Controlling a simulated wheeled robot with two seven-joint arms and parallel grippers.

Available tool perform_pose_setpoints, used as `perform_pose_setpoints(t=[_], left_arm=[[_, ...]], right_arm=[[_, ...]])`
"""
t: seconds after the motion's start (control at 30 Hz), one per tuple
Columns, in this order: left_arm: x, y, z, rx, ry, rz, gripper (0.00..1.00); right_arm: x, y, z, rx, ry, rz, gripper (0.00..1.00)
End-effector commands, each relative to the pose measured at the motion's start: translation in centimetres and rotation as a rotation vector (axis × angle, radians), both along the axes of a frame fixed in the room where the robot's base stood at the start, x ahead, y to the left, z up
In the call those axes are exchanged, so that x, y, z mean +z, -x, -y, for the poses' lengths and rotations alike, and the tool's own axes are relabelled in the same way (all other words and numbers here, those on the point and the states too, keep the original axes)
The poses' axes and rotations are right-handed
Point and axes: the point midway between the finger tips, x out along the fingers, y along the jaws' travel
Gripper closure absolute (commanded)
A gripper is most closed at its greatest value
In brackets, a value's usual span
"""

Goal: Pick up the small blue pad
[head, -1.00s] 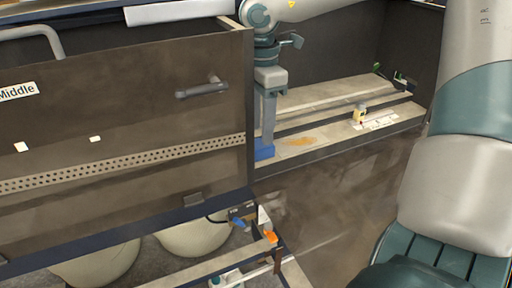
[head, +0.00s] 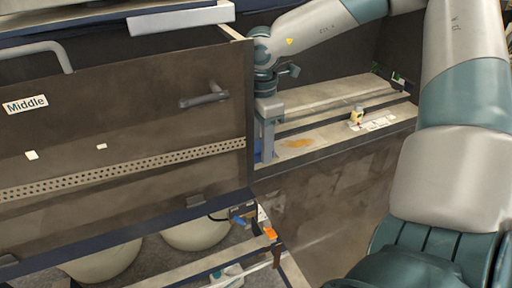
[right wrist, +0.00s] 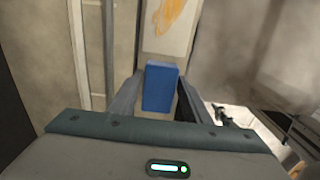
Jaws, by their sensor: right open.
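The small blue pad (head: 257,150) is at the left end of the pale ledge, next to the dark panel. In the head view only a narrow strip shows beside my gripper's fingers. In the right wrist view the blue pad (right wrist: 160,88) shows as an upright rectangle between the two fingers. My right gripper (head: 267,149) points down and is open, with one finger on each side of the pad. Contact with the fingers cannot be made out. My left gripper is not in view.
A large dark panel (head: 120,110) with a handle stands close to the left of my gripper. An orange item (head: 269,233) lies below.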

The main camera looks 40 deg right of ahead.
Motion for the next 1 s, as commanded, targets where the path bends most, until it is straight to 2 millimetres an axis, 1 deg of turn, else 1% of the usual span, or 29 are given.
perform_pose_setpoints(t=[0.5,0.53,0.63,1.0], left_arm=[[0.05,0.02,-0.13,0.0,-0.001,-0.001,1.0],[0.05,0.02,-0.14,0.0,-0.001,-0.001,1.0],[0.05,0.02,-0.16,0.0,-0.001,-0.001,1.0],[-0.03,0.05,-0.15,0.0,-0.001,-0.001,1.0]], right_arm=[[-0.19,-0.02,0.01,0.0,0.0,0.001,0.56],[-0.19,-0.02,0.01,0.0,0.0,0.001,0.59],[-0.18,-0.02,0.01,0.0,0.0,0.001,0.83],[-0.12,-0.04,0.0,0.0,0.001,0.002,0.83]])
